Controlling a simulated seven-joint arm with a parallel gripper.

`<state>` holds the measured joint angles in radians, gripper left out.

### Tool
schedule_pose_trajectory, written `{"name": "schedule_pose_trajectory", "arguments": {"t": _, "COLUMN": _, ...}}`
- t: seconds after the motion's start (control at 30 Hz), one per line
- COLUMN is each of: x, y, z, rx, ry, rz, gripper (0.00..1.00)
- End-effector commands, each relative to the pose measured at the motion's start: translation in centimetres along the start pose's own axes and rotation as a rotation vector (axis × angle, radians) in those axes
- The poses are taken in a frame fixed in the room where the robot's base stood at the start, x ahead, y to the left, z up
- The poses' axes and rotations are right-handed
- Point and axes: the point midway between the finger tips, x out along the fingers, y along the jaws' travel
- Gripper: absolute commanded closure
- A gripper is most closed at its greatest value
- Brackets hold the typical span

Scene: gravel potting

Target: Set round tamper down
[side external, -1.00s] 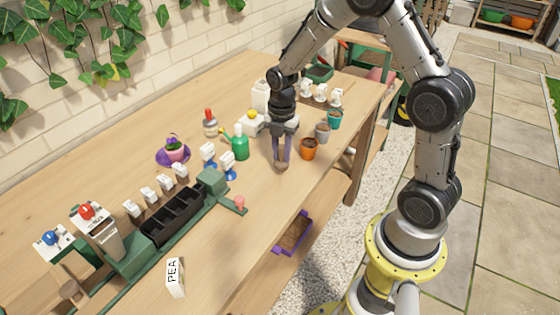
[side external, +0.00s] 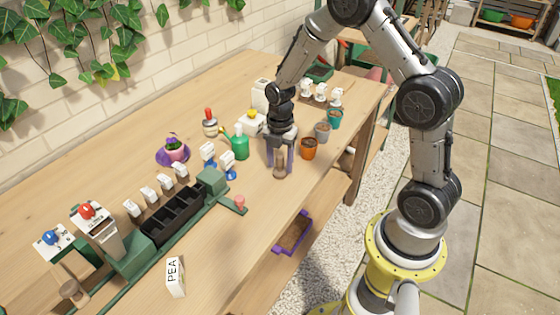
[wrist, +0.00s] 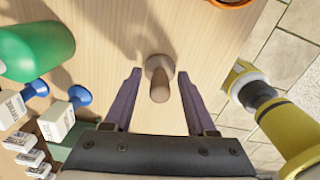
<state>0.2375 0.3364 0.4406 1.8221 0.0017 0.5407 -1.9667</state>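The round tamper (side external: 280,169) is a wooden piece with a round base and a narrower handle. It stands upright on the wooden bench, and it also shows in the wrist view (wrist: 160,82). My gripper (side external: 280,163) points down over it. In the wrist view my gripper (wrist: 159,75) has its two purple fingers spread, one on each side of the tamper, with a visible gap to both. The gripper is open and holds nothing.
A terracotta pot (side external: 309,150) stands just right of my gripper. A green watering can (side external: 239,147) and blue-based stamps (side external: 228,168) are to the left. A black tray (side external: 173,217) sits in a green frame. Bench (side external: 235,275) is clear in front.

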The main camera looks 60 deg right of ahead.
Motion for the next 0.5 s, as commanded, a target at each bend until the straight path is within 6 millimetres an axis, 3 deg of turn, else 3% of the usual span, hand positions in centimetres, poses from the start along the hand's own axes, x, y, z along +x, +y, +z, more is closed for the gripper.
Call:
{"name": "schedule_pose_trajectory", "arguments": {"t": 0.3, "x": -0.3, "y": 0.0, "z": 0.0, "rx": 0.000, "ry": -0.001, "rz": 0.001, "gripper": 0.44}}
{"name": "schedule_pose_trajectory", "arguments": {"t": 0.5, "x": -3.1, "y": 0.1, "z": 0.1, "rx": 0.000, "ry": -0.002, "rz": 0.006, "gripper": 0.44}}
